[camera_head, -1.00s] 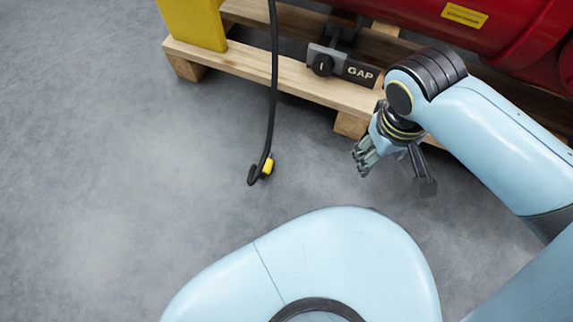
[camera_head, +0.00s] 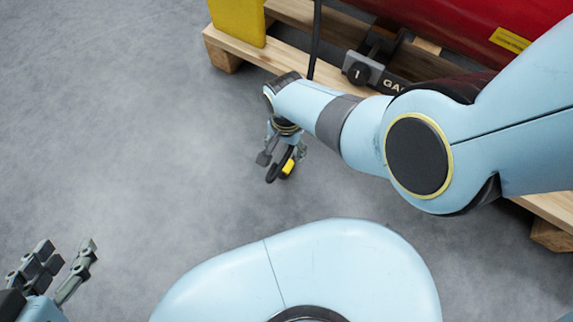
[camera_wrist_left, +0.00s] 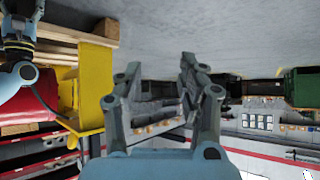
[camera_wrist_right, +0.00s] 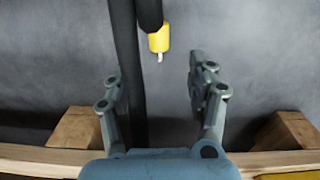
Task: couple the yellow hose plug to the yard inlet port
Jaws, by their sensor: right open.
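The yellow hose plug (camera_head: 288,167) hangs low at the looped end of a black hose (camera_head: 315,42). My right gripper (camera_head: 281,152) is open, right at the plug in the head view. In the right wrist view the plug (camera_wrist_right: 159,39) shows its pale metal tip, beyond and between the open fingertips (camera_wrist_right: 155,82). The hose (camera_wrist_right: 126,50) runs down close to the left finger there; I cannot tell if anything touches. My left gripper (camera_head: 68,255) is open and empty at the lower left, far from the plug. I cannot identify the yard inlet port for certain.
Grey floor (camera_head: 130,130) at the left is clear.

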